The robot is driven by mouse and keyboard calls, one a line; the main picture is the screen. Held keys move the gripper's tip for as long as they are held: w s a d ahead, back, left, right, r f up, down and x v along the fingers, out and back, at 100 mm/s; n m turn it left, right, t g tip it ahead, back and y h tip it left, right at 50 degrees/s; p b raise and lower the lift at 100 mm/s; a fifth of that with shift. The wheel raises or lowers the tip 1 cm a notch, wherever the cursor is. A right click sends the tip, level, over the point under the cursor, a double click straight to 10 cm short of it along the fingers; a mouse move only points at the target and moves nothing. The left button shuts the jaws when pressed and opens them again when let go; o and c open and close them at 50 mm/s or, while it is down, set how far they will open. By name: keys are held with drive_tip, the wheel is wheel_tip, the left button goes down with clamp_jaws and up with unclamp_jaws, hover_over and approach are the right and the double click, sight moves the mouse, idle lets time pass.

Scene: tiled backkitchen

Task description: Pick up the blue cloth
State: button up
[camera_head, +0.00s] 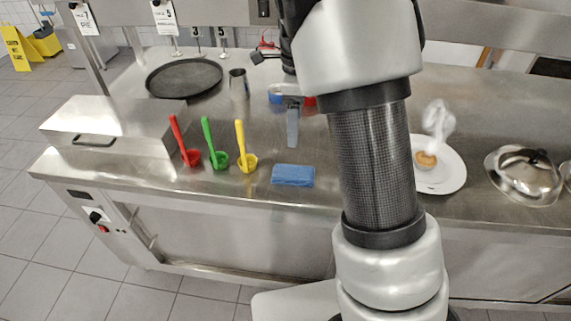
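The blue cloth (293,175) is a small, flat, folded rectangle. It lies on the steel counter (235,187) near its front edge, just right of the yellow ladle. My gripper (292,142) points down beyond the cloth and slightly above it in the picture, apart from it. One finger shows clearly. The other finger is hidden or lined up with it, so I cannot tell how wide the gripper is. Nothing shows held in it.
Red (184,141), green (213,144) and yellow (244,146) ladles stand left of the cloth. A steel box (115,122) and black round pan (184,78) are further left. Bare counter surrounds the cloth.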

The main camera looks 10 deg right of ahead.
hover_over(293, 172)
drive_tip(key=f, duration=1)
drive_tip(key=shift+d+f, duration=0.15)
drive_tip(key=shift+d, duration=0.05)
drive_tip(key=shift+a+f, duration=0.2)
drive_tip(key=shift+f, duration=3)
drive_tip(key=c, duration=1.2)
wheel_tip(293, 172, up, 10)
drive_tip(key=shift+r, duration=0.1)
drive_tip(key=o, duration=0.5)
drive_tip(key=c, duration=0.3)
